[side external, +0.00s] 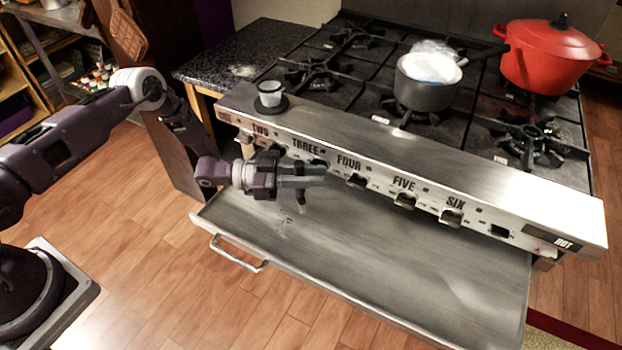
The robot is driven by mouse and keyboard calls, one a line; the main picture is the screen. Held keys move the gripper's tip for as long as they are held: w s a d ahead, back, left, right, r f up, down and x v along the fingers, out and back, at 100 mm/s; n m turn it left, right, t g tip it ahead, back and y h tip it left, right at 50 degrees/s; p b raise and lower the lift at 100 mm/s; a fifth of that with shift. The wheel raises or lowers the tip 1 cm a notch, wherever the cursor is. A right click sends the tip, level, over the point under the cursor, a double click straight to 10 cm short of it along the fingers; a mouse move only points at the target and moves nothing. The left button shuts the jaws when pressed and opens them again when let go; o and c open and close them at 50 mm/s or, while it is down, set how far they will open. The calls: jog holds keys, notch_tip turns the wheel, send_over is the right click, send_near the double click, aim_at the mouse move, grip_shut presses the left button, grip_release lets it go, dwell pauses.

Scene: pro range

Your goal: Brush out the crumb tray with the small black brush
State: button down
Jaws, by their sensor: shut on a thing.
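The crumb tray (400,262) is a wide flat steel tray, pulled out below the range's front panel, with a bar handle (238,254) on its front edge. My gripper (308,174) is over the left part of the tray, close to the front panel. It is shut on the small black brush (301,198), of which only a small lower part shows below the fingers. The rest is hidden. I cannot tell whether the brush touches the tray. A few small crumbs or marks (284,223) lie on the tray's left part.
The front panel (370,165) with several knobs stands right behind my gripper. On the range are a grey pot (426,92) with white contents, a red lidded pot (553,62) and a small cup (270,92) on a dark disc. The tray's right part is clear.

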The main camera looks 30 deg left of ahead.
jog(key=shift+r, duration=2.3)
